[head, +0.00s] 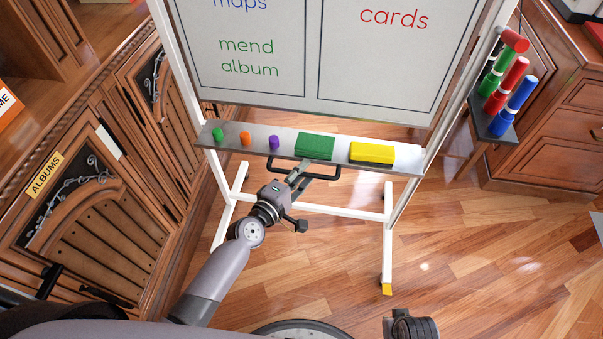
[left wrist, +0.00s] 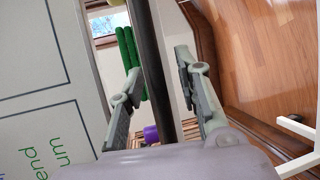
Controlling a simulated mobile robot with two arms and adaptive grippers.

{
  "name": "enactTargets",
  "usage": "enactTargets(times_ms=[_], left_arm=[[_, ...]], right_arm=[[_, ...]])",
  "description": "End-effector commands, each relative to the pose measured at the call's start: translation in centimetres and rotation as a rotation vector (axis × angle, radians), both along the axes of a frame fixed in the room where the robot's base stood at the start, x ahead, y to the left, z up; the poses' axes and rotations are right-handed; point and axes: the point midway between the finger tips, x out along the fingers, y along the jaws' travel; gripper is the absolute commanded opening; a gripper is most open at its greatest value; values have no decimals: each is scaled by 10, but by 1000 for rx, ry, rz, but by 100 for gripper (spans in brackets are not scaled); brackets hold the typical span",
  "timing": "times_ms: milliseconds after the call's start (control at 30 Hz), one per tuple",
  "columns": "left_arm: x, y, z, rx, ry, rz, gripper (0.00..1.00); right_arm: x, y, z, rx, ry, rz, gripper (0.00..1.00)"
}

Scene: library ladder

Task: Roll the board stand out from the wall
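The board stand has a whiteboard (head: 300,50) with writing, a white frame (head: 390,225) and a grey tray (head: 280,150) along its lower edge. A black handle (head: 322,177) sticks out below the tray. My left gripper (head: 298,176) is at this handle, under the tray. In the left wrist view the dark handle bar (left wrist: 153,70) runs between the two fingers of the left gripper (left wrist: 160,90), with gaps showing on both sides; the fingers are open around it. A dark piece of my right arm shows at the bottom edge; its fingers cannot be made out.
The tray bears a green eraser (head: 315,146), a yellow block (head: 372,153) and several small coloured pieces. A rack of coloured markers (head: 500,100) is at the stand's right side. A carved cabinet (head: 100,200) is close on the left. Wood floor (head: 470,250) lies clear at front right.

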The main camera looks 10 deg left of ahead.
Motion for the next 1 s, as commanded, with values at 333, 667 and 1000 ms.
enactTargets(times_ms=[333, 667, 1000], left_arm=[[-16, 7, 3, 0, 0, 1, 31], [-79, 34, 15, 4, 2, -2, 31], [-108, 46, 23, 1, 0, 0, 31]], right_arm=[[1, 0, 1, 1, -1, -1, 0], [0, 0, 0, 0, 1, 0, 0], [-1, 0, 0, 0, 1, 0, 0]])
